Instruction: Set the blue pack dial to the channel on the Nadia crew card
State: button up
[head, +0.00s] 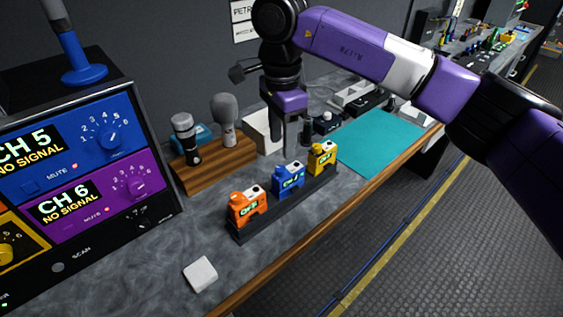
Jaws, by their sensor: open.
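The blue pack (288,179) stands upright in the middle of a dark rack (306,207), between an orange pack (249,208) and a yellow pack (322,157). Its small display glows, but the channel number is too small to read surely. A dark knob shows on its top. My gripper (290,146) points down above and behind the blue pack, apart from it as far as I can tell. It is open and looks empty. White cards (243,12) hang on the wall at the top; one begins "PETR", cut off by the frame. No Nadia card is readable.
A receiver panel (85,240) with blue and purple channel units stands at left. Microphones stand on a wooden block (213,165). A white square block (200,274) lies in front. A teal mat (376,140) lies right of the rack, mostly clear. The wooden counter edge (300,262) runs nearby.

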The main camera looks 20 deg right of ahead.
aim_at(281, 168)
jog(key=shift+a+f+p, duration=0.1)
jog(key=shift+f+p, duration=0.4)
jog(key=shift+f, duration=3.1)
grip_shut()
